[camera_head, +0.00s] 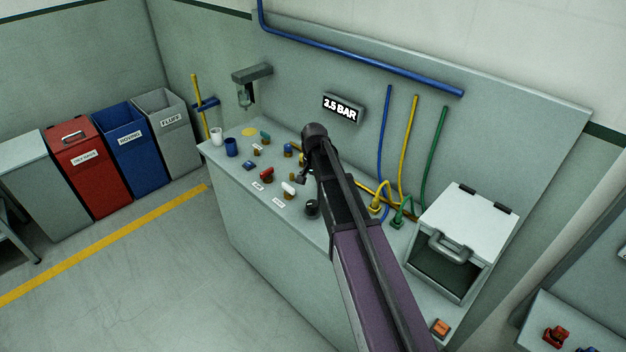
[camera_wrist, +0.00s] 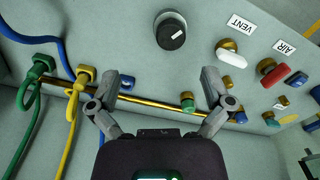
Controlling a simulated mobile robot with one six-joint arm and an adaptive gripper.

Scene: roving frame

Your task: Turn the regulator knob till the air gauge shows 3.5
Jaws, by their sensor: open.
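The regulator knob is black and round with a white pointer mark; it is in the upper middle of the wrist view (camera_wrist: 171,30) and beside my arm in the head view (camera_head: 312,208). My gripper (camera_wrist: 160,82) is open and empty, its fingers spread wide over the bench top. The knob lies beyond the fingertips in the wrist view, apart from them. In the head view my gripper (camera_head: 304,178) is partly hidden by my arm. A dark display (camera_head: 342,108) on the back panel seems to read 3.5 BAR; its first digit is not sharp.
A red valve (camera_wrist: 272,70) by the AIR label and a white valve (camera_wrist: 231,57) by the VENT label stand near the knob. Yellow and green hose fittings (camera_wrist: 86,73) and a brass pipe (camera_wrist: 150,103) border the work area. A lidded box (camera_head: 460,240) stands at right.

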